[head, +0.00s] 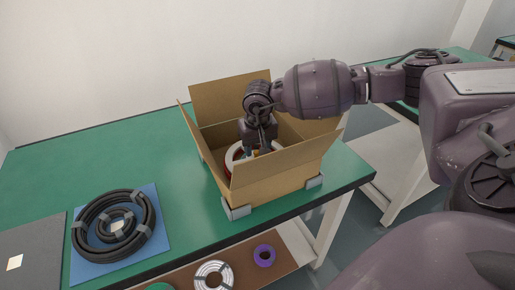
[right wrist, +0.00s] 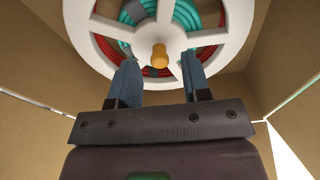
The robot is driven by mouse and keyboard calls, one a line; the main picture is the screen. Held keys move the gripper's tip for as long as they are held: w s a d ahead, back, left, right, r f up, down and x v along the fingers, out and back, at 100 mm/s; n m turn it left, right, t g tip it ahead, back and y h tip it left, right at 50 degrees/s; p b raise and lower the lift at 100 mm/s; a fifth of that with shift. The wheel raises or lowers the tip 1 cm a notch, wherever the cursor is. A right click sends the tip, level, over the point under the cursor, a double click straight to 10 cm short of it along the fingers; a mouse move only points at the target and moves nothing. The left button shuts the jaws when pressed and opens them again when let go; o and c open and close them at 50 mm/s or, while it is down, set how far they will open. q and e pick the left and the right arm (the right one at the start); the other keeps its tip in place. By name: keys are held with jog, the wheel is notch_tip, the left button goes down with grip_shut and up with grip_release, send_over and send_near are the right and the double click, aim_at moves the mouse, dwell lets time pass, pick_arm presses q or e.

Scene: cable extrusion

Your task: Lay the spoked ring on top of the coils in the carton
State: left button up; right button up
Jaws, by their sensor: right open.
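The open carton (head: 262,184) stands on the green table with its flaps up. The white spoked ring (right wrist: 205,79) lies inside it, over red and teal coils (right wrist: 187,14) that show between its spokes. An orange-yellow knob (right wrist: 159,56) stands at the ring's hub. My right gripper (right wrist: 160,78) is inside the carton, its two blue fingers apart on either side of the knob, with a gap to it. In the head view the ring (head: 234,155) is partly hidden by my right gripper (head: 258,150) and the front flap. My left gripper is not in view.
Black coils (head: 112,222) lie on a blue mat (head: 160,243) at the left. A grey panel (head: 38,250) is beside it. On the lower shelf are a white coil (head: 213,274) and a purple coil (head: 264,255). The green table (head: 100,160) behind the mat is clear.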

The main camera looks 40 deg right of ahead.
notch_tip(320, 180, up, 12)
jog(key=s+p, duration=0.1)
jog(key=shift+s+a+p, duration=0.2)
jog(key=shift+a+p, duration=0.05)
jog(key=shift+p, duration=0.05)
